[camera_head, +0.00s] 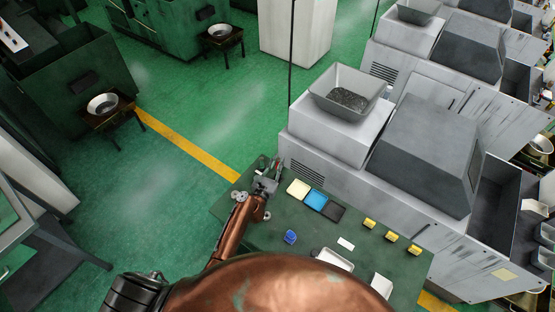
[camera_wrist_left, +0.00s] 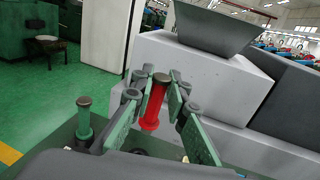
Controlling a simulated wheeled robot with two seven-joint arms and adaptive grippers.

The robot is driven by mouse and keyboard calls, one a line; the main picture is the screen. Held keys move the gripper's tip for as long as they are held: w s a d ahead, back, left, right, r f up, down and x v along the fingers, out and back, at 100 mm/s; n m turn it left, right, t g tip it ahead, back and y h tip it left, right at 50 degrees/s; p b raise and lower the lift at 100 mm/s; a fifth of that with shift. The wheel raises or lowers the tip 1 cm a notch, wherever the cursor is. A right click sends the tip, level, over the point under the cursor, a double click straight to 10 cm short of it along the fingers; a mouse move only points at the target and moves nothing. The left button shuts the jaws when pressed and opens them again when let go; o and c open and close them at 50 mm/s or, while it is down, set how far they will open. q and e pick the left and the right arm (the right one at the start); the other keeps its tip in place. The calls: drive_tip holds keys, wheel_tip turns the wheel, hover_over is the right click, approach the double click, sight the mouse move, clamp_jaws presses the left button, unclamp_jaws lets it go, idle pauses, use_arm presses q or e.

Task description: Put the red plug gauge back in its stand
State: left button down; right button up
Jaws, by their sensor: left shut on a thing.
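The red plug gauge (camera_wrist_left: 153,104), with a dark top knob, is upright and slightly tilted between the green-padded fingers of my left gripper (camera_wrist_left: 158,112) in the left wrist view. The gripper is shut on it. In the head view, my left gripper (camera_head: 269,180) is at the far left corner of the green table. A green plug gauge (camera_wrist_left: 84,120) stands upright just left of the gripper. The stand cannot be made out clearly; the gripper and my wrist hide much of that spot. Whether the red gauge's lower end touches anything is hidden. My right gripper is not in view.
On the green table (camera_head: 275,237) lie a cream block (camera_head: 298,188), a blue block (camera_head: 315,199), a dark tray (camera_head: 333,210), a blue item (camera_head: 290,237) and several yellow pieces (camera_head: 391,236). A grey machine (camera_head: 340,150) with a hopper (camera_head: 347,92) borders the table's far side.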

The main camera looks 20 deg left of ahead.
use_arm(q)
wheel_tip(320, 180, down, 3)
drive_tip(key=b, duration=0.2)
drive_tip(key=shift+f+b, duration=0.15)
drive_tip(key=shift+b, duration=0.25)
drive_tip(key=shift+f+b, duration=0.45)
drive_tip(key=shift+f, duration=0.05)
drive_tip(key=shift+r, duration=0.15)
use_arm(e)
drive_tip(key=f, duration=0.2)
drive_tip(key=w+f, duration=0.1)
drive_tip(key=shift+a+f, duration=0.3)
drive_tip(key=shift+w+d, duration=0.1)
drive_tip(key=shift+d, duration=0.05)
use_arm(q)
drive_tip(key=shift+f, duration=0.2)
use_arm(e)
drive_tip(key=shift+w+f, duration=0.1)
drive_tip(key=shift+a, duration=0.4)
